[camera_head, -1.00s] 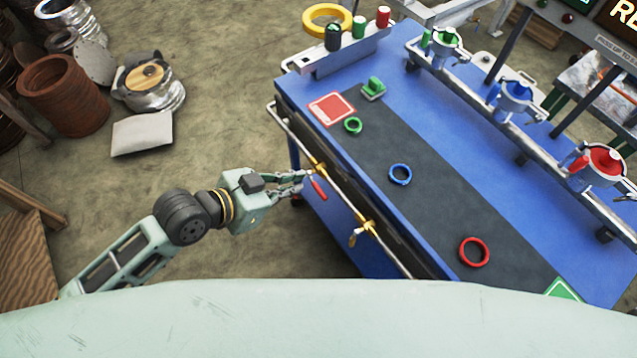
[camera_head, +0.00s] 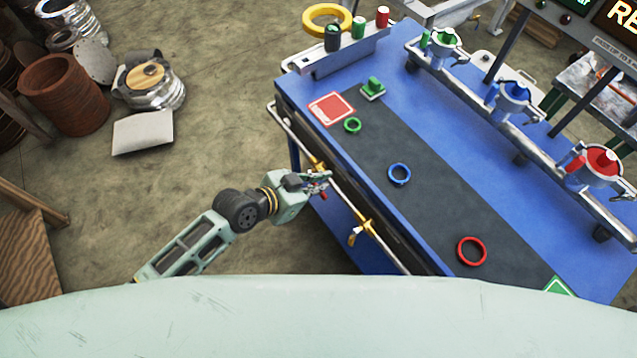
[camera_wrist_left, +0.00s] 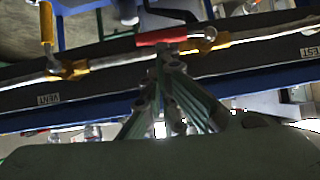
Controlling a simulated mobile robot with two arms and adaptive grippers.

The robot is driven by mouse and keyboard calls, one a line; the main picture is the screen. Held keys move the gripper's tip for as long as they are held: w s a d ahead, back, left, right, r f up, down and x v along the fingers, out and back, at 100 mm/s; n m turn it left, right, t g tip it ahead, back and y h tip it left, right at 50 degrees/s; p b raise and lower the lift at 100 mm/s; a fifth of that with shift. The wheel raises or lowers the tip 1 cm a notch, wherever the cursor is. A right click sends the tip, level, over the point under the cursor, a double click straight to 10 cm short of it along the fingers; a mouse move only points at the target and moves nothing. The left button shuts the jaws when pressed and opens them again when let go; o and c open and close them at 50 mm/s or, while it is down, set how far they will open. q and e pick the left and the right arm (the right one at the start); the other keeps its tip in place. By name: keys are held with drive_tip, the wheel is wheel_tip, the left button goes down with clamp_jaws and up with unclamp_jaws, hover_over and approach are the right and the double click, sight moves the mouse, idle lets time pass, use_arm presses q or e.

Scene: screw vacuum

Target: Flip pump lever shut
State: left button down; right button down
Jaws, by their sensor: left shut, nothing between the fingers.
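The red-handled lever (camera_head: 323,194) is on the pipe along the near side of the blue table, mostly hidden behind my left gripper in the head view. In the left wrist view its red handle (camera_wrist_left: 162,36) lies roughly crosswise just beyond my fingertips. My left gripper (camera_head: 322,179) is shut and empty, right at the lever. In the wrist view its closed fingertips (camera_wrist_left: 163,58) overlap the handle's near edge; I cannot tell whether they touch. My right gripper is not in view.
A yellow lever (camera_head: 353,238) hangs farther along the pipe (camera_head: 340,192). The blue table (camera_head: 440,120) carries a green, a blue and a red ring (camera_head: 472,251) on a dark strip. Clamp stations stand along its far rail. Floor left of the table is clear near my arm.

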use_arm(q)
drive_tip(key=shift+s+d+f+m+t, duration=0.15)
drive_tip(key=shift+s+f+m+t, duration=0.1)
drive_tip(key=shift+f+m+t, duration=0.15)
idle(0.4)
